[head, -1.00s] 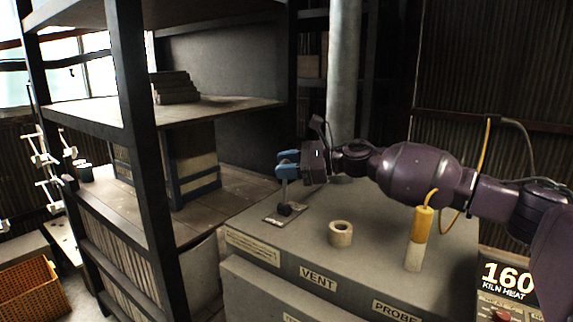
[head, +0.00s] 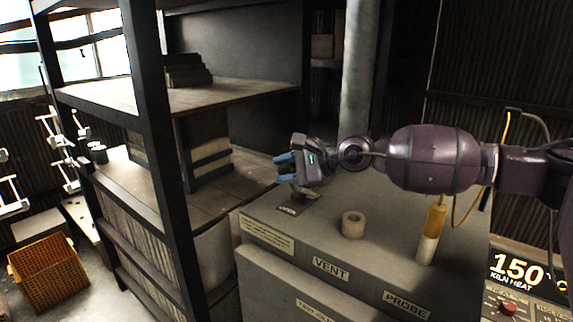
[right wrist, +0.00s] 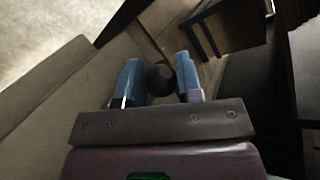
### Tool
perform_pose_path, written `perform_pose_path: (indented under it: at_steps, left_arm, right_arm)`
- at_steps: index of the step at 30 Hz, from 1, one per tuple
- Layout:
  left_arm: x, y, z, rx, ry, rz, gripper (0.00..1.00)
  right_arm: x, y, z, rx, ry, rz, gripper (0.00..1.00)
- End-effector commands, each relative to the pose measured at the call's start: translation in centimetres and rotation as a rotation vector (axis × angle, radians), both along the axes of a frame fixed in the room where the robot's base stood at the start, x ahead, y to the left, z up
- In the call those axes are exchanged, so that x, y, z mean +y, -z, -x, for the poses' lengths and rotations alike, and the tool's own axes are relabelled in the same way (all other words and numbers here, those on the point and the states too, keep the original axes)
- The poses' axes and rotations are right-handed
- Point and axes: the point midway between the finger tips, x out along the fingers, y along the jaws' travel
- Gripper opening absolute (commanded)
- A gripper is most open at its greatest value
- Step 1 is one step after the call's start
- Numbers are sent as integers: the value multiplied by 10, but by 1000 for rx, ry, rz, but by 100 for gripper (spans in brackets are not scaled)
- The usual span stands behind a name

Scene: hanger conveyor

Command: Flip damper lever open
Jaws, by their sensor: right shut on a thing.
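The damper lever (head: 296,193) stands on a small dark plate at the far left corner of the grey kiln top, behind the VENT label. Its dark round knob (right wrist: 160,79) shows between the blue fingers in the right wrist view. My right gripper (head: 286,168) is shut on the lever at its upper end and hides most of it in the head view. How far the lever leans is hard to tell. My left gripper is not in view.
A pale ring-shaped vent piece (head: 353,224) and a yellow-and-white probe (head: 432,232) stand on the kiln top (head: 390,265). A display (head: 516,272) reads 150 kiln heat. A dark shelf frame (head: 160,150) stands left; an orange basket (head: 47,273) is on the floor.

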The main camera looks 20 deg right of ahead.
Motion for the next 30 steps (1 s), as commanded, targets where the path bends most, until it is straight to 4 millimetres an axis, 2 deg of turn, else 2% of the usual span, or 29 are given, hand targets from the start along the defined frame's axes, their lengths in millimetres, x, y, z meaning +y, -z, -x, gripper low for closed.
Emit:
perform_pose_path:
  at_steps: [2,17,18,22,23,30]
  left_arm:
    - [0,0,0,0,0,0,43]
    - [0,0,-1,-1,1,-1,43]
    - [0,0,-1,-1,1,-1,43]
    - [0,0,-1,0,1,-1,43]
    - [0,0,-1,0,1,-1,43]
    - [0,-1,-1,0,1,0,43]
  right_arm:
    - [1,5,2,5,-2,9,0]
    - [1,7,2,1,-2,23,0]
    - [1,7,2,1,-2,23,36]
    - [1,6,2,-2,-1,22,56]
    - [1,6,2,-2,-1,22,58]
    - [1,4,1,-5,0,20,58]
